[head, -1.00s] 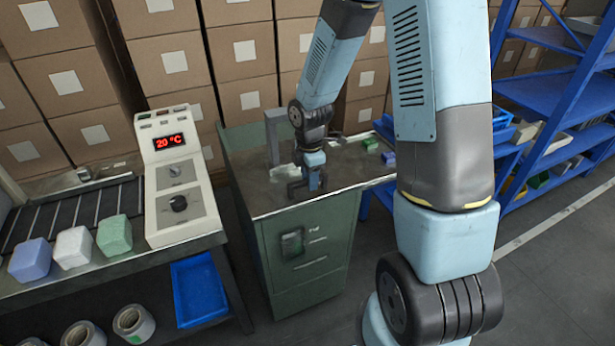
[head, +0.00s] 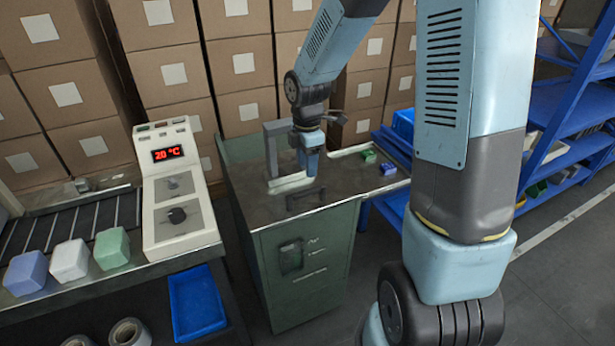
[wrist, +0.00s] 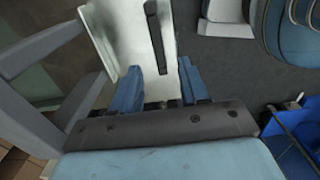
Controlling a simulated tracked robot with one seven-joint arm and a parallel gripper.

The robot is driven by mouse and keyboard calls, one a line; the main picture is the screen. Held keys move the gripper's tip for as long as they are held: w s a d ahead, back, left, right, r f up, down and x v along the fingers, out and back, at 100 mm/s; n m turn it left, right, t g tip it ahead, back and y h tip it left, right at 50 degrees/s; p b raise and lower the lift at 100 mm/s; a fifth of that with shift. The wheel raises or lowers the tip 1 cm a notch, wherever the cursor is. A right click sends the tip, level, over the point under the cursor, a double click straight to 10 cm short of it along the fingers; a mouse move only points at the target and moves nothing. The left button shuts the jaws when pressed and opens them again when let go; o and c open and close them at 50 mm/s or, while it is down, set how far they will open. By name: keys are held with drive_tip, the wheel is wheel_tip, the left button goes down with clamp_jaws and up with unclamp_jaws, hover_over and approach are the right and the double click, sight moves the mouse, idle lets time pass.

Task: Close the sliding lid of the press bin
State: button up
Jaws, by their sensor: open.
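The press bin appears to be the green cabinet (head: 310,265) in the middle of the head view. A dark bar handle (head: 305,198) stands on its worn metal top near the front edge; I take it to be the sliding lid's handle. My gripper (head: 310,172) hangs just behind and above this handle, apart from it. I cannot tell how far the lid is open.
A grey upright frame (head: 271,150) stands left of my gripper. Small green (head: 368,157) and purple (head: 388,168) blocks lie at the top's right. A control box (head: 178,195) and conveyor are at left, a blue shelf (head: 570,110) at right.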

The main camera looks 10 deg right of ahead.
drive_tip(key=shift+r, duration=2.2)
drive_tip(key=s+d+r+m+t, duration=0.2)
drive_tip(key=s+d+r+m, duration=0.2)
drive_tip(key=s+r+m, duration=0.5)
drive_tip(key=s+d+r+m+t, duration=0.3)
drive_tip(key=s+d+r+m, duration=0.1)
drive_tip(key=s+r+m, duration=0.5)
drive_tip(key=s+m, duration=0.2)
drive_tip(key=s, duration=0.1)
drive_tip(key=shift+s+r+t, duration=0.2)
drive_tip(key=shift+r+t, duration=0.1)
drive_tip(key=shift+r, duration=0.1)
